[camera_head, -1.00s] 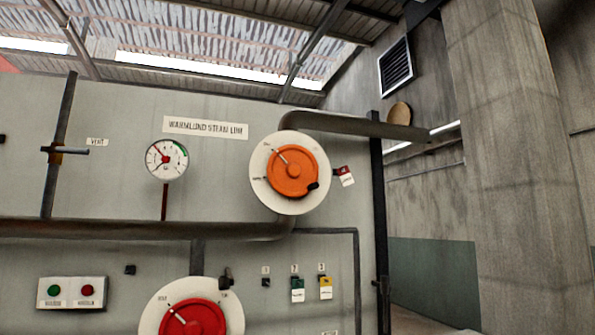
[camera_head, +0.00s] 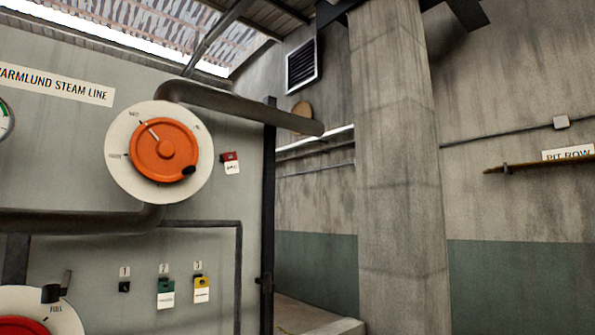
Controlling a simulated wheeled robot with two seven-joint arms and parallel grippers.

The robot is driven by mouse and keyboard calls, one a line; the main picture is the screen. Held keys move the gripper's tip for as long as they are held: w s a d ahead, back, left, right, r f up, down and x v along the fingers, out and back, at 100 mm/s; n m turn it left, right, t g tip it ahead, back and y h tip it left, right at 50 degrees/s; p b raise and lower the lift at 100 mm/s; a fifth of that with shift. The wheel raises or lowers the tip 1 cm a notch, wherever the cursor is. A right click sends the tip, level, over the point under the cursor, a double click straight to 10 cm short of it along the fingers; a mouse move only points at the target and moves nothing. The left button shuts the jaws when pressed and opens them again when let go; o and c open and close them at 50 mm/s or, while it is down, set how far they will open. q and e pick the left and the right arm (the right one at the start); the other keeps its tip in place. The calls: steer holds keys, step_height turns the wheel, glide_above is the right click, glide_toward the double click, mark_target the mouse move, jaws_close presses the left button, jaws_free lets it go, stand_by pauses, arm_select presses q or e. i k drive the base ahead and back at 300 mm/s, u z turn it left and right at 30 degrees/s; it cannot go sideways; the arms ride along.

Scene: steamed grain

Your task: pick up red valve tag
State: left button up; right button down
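A red tag with a white label (camera_head: 231,162) is on the grey panel, just right of the large orange valve dial (camera_head: 164,150). Its lettering is too small to read. Below the dial are a green tag (camera_head: 165,293) under number 2 and a yellow tag (camera_head: 201,289) under number 3. The small dark holder (camera_head: 124,287) under number 1 carries no tag. Neither of my grippers is in view.
A thick grey pipe (camera_head: 235,104) runs out from above the orange dial toward the concrete pillar (camera_head: 398,170). A red dial (camera_head: 25,324) is cut off at the lower left.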

mark_target(232, 166)
steer(key=z, duration=0.45)
steer(key=i, duration=1.25)
steer(key=u, duration=0.25)
